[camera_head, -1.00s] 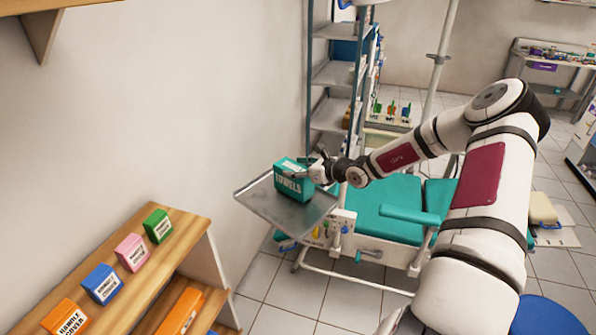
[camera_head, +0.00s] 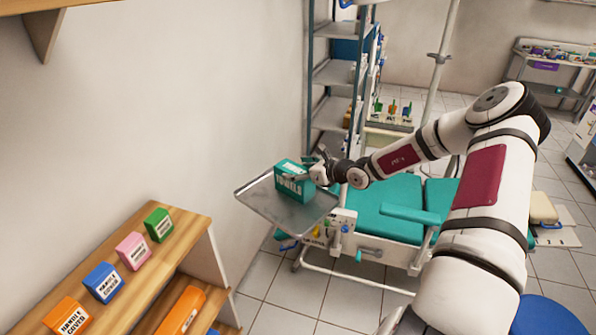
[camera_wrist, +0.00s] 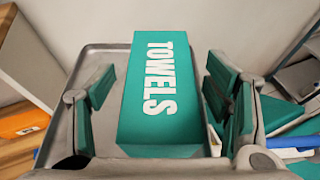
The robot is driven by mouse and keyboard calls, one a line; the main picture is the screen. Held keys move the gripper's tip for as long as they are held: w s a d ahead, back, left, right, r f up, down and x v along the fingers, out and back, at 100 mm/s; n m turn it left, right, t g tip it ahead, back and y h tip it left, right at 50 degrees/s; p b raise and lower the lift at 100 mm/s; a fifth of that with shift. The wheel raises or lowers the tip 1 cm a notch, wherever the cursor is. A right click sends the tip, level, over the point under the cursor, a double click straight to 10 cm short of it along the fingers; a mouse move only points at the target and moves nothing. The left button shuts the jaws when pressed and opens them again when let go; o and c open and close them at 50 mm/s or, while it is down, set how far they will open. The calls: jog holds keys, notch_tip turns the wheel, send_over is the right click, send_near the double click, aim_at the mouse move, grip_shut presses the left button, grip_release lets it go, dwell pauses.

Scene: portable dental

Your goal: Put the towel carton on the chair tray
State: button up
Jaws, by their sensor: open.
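The teal towel carton (camera_head: 292,181), lettered TOWELS, stands on the metal chair tray (camera_head: 262,203), toward its right and back part. In the wrist view the carton (camera_wrist: 157,95) lies between my two fingers, and the tray (camera_wrist: 100,57) shows under and behind it. My gripper (camera_head: 305,170) is at the carton from the right. In the wrist view my gripper (camera_wrist: 160,110) is open, with a finger on each side of the carton and gaps beside it. The carton's underside is hidden.
A wooden shelf (camera_head: 185,225) with several small boxes stands at the lower left. The teal dental chair (camera_head: 385,215) is right of the tray. A metal rack (camera_head: 330,75) stands behind. The tray's left part is bare.

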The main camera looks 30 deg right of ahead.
jog(key=v, duration=1.1)
jog(key=s+a+r+n+g+y, duration=0.1)
jog(key=s+a+r+n+g, duration=0.2)
jog(key=a+n, duration=0.35)
jog(key=s+a+r+n+g, duration=0.1)
jog(key=a+r+n+g, duration=0.1)
jog(key=a+r+n, duration=0.45)
jog(key=s+a+r+n+g+y, duration=0.1)
jog(key=s+a+r+n+g, duration=0.15)
jog(key=a+n, duration=0.45)
jog(key=s+a+r+n+h, duration=0.3)
jog(key=s+r+n, duration=0.3)
jog(key=s, duration=0.4)
jog(key=s+a+r+n+h, duration=0.3)
jog(key=s+r+n, duration=0.3)
jog(key=s, duration=0.5)
jog(key=shift+s+a+r+n, duration=0.25)
jog(key=shift+a+r+n, duration=0.1)
jog(key=shift+a, duration=0.4)
